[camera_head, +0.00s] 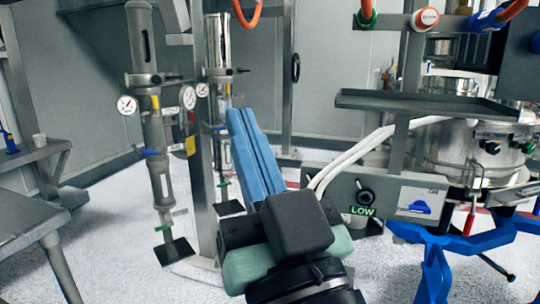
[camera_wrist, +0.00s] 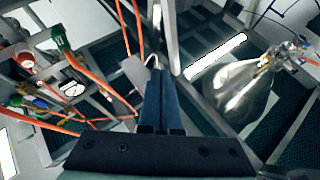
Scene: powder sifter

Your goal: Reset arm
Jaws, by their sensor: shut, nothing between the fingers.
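My gripper (camera_head: 241,118) has two long blue fingers that lie side by side, pressed together, with nothing between them. My black wrist housing and pale green arm parts fill the bottom middle. In the wrist view the shut fingers (camera_wrist: 158,82) point up the picture from the dark gripper body, apart from the pipes and hoses around them. The rest of my arm is mostly hidden.
A steel sifter vessel (camera_head: 455,150) stands right, with a grey tray (camera_head: 425,103) and a control panel with a black knob (camera_head: 366,196) before it. Gauged steel columns (camera_head: 155,130) stand left. A grey table (camera_head: 25,222) is at the left edge. Open floor lies between.

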